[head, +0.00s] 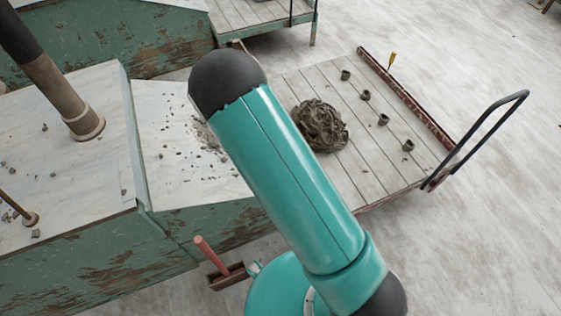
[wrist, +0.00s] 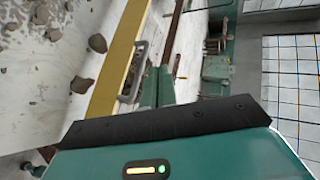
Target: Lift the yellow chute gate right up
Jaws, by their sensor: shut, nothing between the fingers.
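The yellow chute gate (wrist: 118,60) shows in the wrist view as a long, narrow yellow strip running from the top down to the left. A grey metal loop handle (wrist: 126,97) is on its right side. My gripper (wrist: 157,86) is shut and empty, its green fingers just right of the handle; I cannot tell whether they touch it. In the head view my teal arm crosses the middle, and neither the gate nor my gripper can be made out there.
Clay crumbs (wrist: 81,85) lie on the pale surface left of the gate. In the head view a flat cart (head: 290,85) carries a clay heap (head: 320,126) and several small pots. A green, worn bench (head: 90,262) stands at left. Open floor lies at right.

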